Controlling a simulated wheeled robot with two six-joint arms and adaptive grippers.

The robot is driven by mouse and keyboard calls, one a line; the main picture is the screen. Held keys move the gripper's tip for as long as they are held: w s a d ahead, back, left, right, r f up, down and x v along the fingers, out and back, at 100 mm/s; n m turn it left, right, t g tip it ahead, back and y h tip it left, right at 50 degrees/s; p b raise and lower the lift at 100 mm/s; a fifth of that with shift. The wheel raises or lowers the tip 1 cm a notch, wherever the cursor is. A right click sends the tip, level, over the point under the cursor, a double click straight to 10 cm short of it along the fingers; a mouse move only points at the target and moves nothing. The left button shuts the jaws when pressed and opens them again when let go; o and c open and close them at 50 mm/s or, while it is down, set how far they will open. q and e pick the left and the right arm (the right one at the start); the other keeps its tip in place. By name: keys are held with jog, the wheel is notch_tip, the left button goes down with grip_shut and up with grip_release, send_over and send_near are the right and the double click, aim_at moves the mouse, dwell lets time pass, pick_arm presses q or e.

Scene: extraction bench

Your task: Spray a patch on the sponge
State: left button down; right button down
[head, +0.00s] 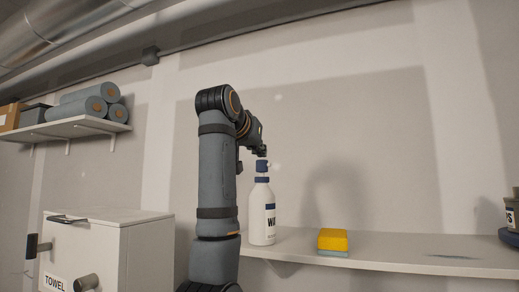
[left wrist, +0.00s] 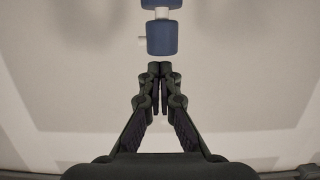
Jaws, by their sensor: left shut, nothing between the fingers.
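A white spray bottle (head: 262,218) with a dark blue collar and cap and a partly hidden label stands upright on the shelf. A yellow sponge (head: 332,237) with a grey-green underside lies to its right. My left gripper (head: 262,152) is shut and empty just above the bottle's top; I cannot tell if it touches. In the left wrist view the closed fingertips (left wrist: 160,69) point at the blue bottle head (left wrist: 162,38), which has a small pale nozzle on its left. My right gripper is not in view.
The shelf (head: 390,252) is clear between bottle and sponge. A dark flat patch (head: 453,257) lies further right, and a dark container (head: 512,214) stands at the right edge. A white towel box (head: 110,235) is at left, below a wall shelf (head: 75,127) with grey rolls.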

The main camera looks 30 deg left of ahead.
aim_at(261, 163)
pick_arm(q)
jog(key=shift+w+f, duration=0.1)
jog(key=shift+f, duration=0.1)
jog(key=shift+f, duration=0.1)
